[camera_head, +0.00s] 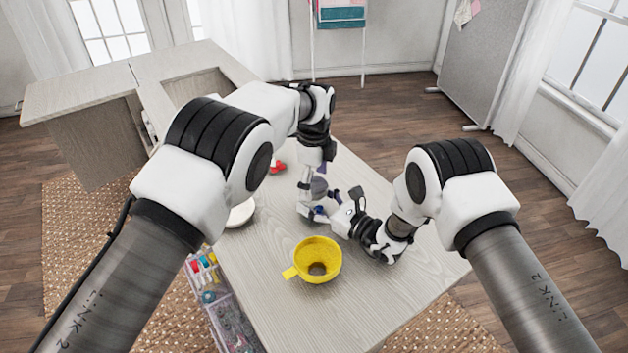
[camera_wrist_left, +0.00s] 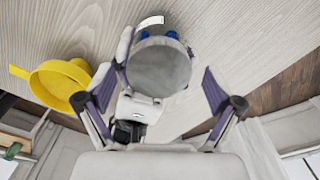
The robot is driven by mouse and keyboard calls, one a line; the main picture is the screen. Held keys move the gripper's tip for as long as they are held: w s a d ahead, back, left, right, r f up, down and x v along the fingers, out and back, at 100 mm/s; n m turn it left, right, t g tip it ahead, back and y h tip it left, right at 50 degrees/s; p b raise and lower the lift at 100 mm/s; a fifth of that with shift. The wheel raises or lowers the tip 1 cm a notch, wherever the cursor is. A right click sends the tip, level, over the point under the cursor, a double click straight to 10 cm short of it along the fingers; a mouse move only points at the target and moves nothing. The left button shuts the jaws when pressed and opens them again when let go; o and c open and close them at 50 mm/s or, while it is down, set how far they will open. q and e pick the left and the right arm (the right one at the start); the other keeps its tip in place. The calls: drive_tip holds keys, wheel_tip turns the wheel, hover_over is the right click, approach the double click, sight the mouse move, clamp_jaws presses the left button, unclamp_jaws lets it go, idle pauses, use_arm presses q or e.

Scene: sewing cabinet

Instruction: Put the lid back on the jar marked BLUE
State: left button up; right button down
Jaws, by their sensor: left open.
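A jar with blue contents (camera_head: 320,210) is on the table, and blue shows at its rim in the left wrist view (camera_wrist_left: 145,35). A grey round lid (camera_wrist_left: 161,68) is at the jar's top; whether it is fully seated I cannot tell. My left gripper (camera_head: 315,182) points down over the lid. Its fingers are spread wide on both sides of the lid, apart from it (camera_wrist_left: 160,98). My right gripper (camera_head: 325,215) reaches in low from the right, its fingers around the jar. A small white label (camera_wrist_left: 151,21) shows beside the jar, its text unreadable.
A yellow funnel (camera_head: 332,263) with a tab handle stands in front of the jar. A white round dish (camera_head: 240,214) and a red item (camera_head: 277,167) are to the left, partly hidden by my left arm. A box of sewing supplies (camera_head: 229,318) is at the table's left edge.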

use_arm(q)
drive_tip(key=shift+r, duration=0.15)
wheel_tip(320, 180, up, 4)
drive_tip(key=shift+r, duration=0.2)
drive_tip(key=shift+c, duration=0.4)
